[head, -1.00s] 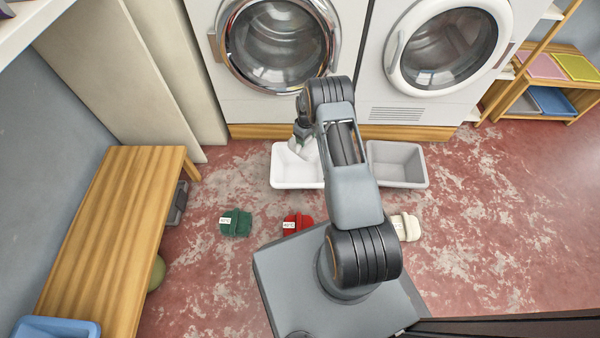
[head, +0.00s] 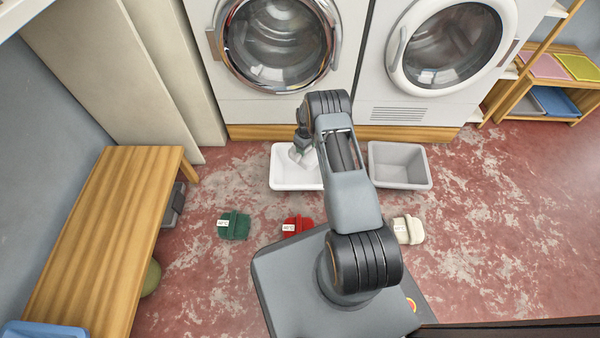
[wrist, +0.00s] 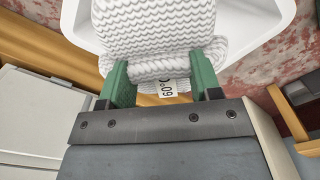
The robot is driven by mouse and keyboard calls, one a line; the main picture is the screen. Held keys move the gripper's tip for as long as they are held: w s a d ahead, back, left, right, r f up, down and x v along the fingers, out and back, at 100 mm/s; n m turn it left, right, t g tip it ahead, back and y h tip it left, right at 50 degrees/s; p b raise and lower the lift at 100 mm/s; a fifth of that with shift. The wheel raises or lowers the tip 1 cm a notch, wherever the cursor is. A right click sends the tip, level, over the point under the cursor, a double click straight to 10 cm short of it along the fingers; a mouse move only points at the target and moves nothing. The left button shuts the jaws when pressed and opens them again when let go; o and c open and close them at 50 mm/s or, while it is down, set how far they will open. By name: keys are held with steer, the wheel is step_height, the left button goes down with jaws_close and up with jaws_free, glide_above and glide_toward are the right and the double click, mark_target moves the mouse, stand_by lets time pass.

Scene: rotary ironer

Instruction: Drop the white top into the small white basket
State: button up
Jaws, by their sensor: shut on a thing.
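The white top (wrist: 155,28) is a ribbed, folded knit with a small white tag reading 60°C. My gripper (wrist: 160,68) is shut on its near fold, with a green finger on each side. The small white basket (head: 292,184) stands on the floor in front of the left machine. In the head view my gripper (head: 301,152) is over this basket, and my arm covers the basket's right side. In the wrist view the basket (wrist: 262,22) shows behind and below the top. I cannot tell whether the top touches the basket.
A grey basket (head: 400,183) stands to the right of the white one. Folded green (head: 234,225), red (head: 298,225) and cream (head: 409,230) garments lie on the floor nearer me. A wooden bench (head: 105,240) is at left. Two machines stand behind the baskets.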

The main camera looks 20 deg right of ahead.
steer(key=o, duration=1.1)
step_height(320, 180, up, 14)
steer(key=p, duration=0.5)
steer(key=shift+p, duration=0.3)
